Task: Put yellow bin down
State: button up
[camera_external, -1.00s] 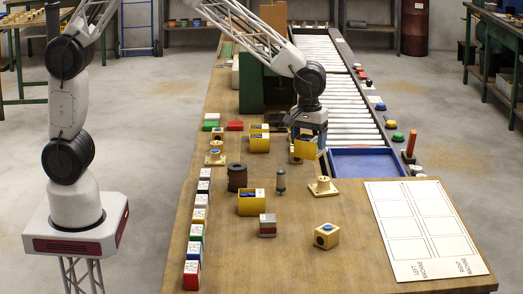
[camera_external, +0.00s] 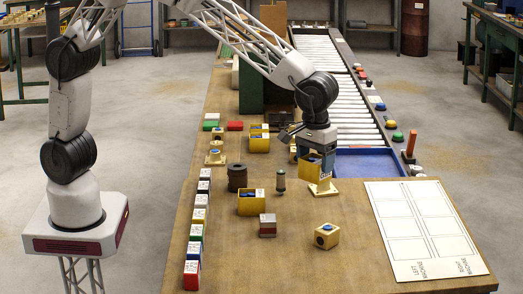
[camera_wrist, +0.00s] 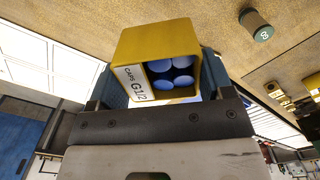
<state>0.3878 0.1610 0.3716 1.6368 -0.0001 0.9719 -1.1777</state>
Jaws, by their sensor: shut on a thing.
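My gripper (camera_external: 316,158) is shut on a yellow bin (camera_external: 306,168), which is partly hidden behind the jaws in the external view. In the wrist view the yellow bin (camera_wrist: 133,47) sits between the fingers, with a white label reading "CAPS G1/2" and several blue caps inside. The held bin is just behind and left of a brass flanged part (camera_external: 323,190), overlapping it in the picture. I cannot tell whether the bin touches the table (camera_external: 285,255).
Another yellow bin (camera_external: 251,205) stands left of the gripper, with a green-grey cylinder (camera_external: 281,180) between. A further yellow bin (camera_external: 259,145) is behind. A blue tray (camera_external: 372,163) lies right, and a white marked board (camera_external: 430,220) front right. A brass block (camera_external: 326,236) stands in front.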

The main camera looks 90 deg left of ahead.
aim_at(314, 179)
jog(key=shift+d, duration=0.15)
jog(key=shift+f, duration=2.45)
jog(key=shift+f, duration=0.1)
jog(key=shift+f, duration=2.4)
jog(key=shift+f, duration=0.15)
jog(key=o, duration=1)
jog(key=shift+c, duration=0.2)
